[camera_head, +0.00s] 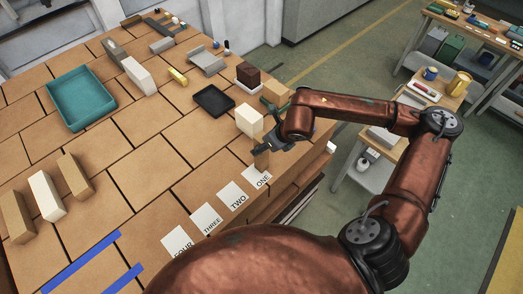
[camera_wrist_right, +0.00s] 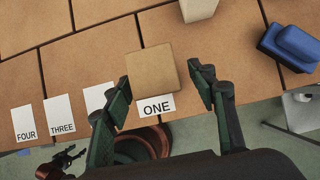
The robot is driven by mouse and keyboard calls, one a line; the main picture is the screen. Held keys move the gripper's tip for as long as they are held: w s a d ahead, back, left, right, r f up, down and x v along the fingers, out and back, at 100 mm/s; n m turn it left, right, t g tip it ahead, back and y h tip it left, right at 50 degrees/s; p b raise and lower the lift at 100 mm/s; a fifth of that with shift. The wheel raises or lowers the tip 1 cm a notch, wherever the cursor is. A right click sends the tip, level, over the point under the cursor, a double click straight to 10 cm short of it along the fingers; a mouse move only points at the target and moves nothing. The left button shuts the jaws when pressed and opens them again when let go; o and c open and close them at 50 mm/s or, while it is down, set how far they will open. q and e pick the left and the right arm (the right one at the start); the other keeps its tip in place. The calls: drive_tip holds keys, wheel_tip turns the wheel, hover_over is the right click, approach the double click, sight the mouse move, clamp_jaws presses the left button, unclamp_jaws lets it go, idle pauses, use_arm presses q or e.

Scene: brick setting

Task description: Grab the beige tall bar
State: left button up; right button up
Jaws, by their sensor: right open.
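A tan upright block (camera_head: 262,158) stands by the card marked ONE (camera_head: 257,177) at the table's front edge, partly hidden by my right gripper (camera_head: 270,141). In the right wrist view the square top of this tan block (camera_wrist_right: 152,74) lies between and slightly beyond the two fingertips of my right gripper (camera_wrist_right: 161,82), nearer the left finger. The fingers are spread apart and hold nothing. Two longer tan bars, the left bar (camera_head: 16,218) and the right bar (camera_head: 75,176), stand at the table's left. A dark jointed shape at the wrist view's lower left may be my left gripper (camera_wrist_right: 62,161).
A cream block (camera_head: 249,120) stands just behind my right gripper. A black tray (camera_head: 214,100), a dark brown block (camera_head: 248,75) and a teal tray (camera_head: 81,98) are farther back. A white bar (camera_head: 46,195) stands between the left bars. The table's middle is clear.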

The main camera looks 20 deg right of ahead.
drive_tip(key=shift+x, duration=1)
drive_tip(key=shift+w, duration=0.1)
clamp_jaws()
